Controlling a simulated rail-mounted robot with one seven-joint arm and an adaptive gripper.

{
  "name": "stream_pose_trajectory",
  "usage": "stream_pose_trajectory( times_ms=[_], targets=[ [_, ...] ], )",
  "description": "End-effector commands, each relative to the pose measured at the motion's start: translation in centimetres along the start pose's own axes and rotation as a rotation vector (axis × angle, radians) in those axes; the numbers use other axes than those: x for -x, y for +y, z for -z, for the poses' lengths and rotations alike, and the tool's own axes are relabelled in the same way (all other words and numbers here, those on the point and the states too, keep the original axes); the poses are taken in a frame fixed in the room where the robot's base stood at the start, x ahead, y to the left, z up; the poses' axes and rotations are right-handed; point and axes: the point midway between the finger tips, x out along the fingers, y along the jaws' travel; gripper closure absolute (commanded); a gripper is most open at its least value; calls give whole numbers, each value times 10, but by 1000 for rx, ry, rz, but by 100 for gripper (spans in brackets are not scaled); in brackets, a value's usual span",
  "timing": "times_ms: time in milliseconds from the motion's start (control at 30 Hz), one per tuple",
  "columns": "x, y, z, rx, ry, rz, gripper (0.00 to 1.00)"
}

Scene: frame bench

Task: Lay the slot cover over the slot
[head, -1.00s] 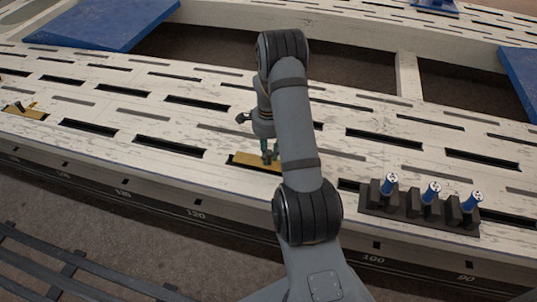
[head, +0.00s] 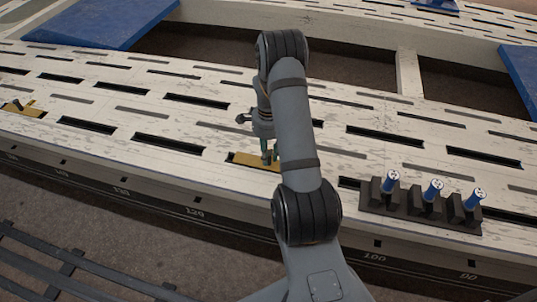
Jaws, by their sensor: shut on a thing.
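The slot cover (head: 243,157) is a flat yellow-gold strip in the front row of slots on the white bench. It lies at or just above the bench top, with a dark edge of a slot showing at its left end. My arm hides its right end. My gripper (head: 268,159) points down at the cover, its fingers shut on a part of the cover near the middle. The arm partly blocks the view of the grip. I cannot tell whether the cover rests flat over the slot.
A black holder (head: 400,203) with blue-handled tools (head: 433,190) stands to the right of my arm. Another yellow piece (head: 24,110) with a dark knob lies at the far left. Blue panels (head: 100,22) lie at the back. Several open slots (head: 168,143) line the bench.

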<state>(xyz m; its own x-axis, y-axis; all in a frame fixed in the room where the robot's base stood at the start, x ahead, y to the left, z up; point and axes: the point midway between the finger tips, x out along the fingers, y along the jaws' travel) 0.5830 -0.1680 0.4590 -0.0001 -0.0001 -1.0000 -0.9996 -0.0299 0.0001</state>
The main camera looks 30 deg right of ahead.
Motion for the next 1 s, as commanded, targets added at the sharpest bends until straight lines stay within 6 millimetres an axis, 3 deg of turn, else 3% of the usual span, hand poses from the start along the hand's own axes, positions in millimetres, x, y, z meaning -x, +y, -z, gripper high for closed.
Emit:
stream_pose_trajectory(
  times_ms=[300, 333, 700, 1000],
  targets=[
    [-9, 0, 0, 0, 0, 1, 100],
    [-8, 0, 0, 0, 0, 1, 78],
    [-8, 0, 0, 0, 0, 1, 56],
    [-6, 0, 0, 0, 0, 0, 56]
  ],
)
